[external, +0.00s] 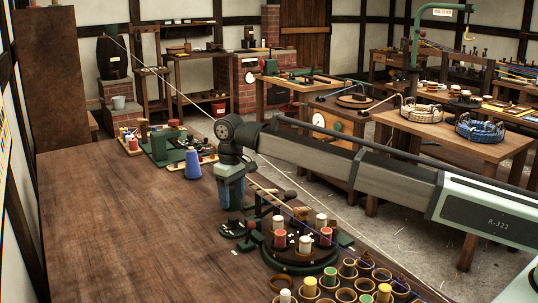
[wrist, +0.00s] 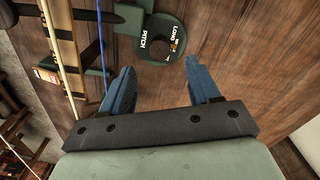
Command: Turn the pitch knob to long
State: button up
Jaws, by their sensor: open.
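The pitch knob's dark green round base (wrist: 150,68) shows at the top centre of the wrist view, with the words PITCH and LONG in white on it. Small white and orange marks sit beside LONG; the knob's pointing direction is too small to tell. My gripper (wrist: 160,70) is open, its two blue fingers apart with only bare wood and the base's near edge between the tips, and nothing held. In the external view my gripper (external: 231,206) points down just above a small dark green fitting (external: 237,229) on the bench, likely the same base.
A round stand with red and white bobbins (external: 303,246) is close to the right of my gripper. A blue spool (external: 193,165) stands behind it. A blue cord (wrist: 101,45) and wooden rails (wrist: 66,45) run left of the knob. The bench's left part (external: 120,230) is clear.

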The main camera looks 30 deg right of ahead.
aim_at(233, 217)
notch_tip(233, 217, down, 7)
jog(key=shift+r, duration=0.15)
jog(key=shift+c, duration=0.3)
jog(key=c, duration=1)
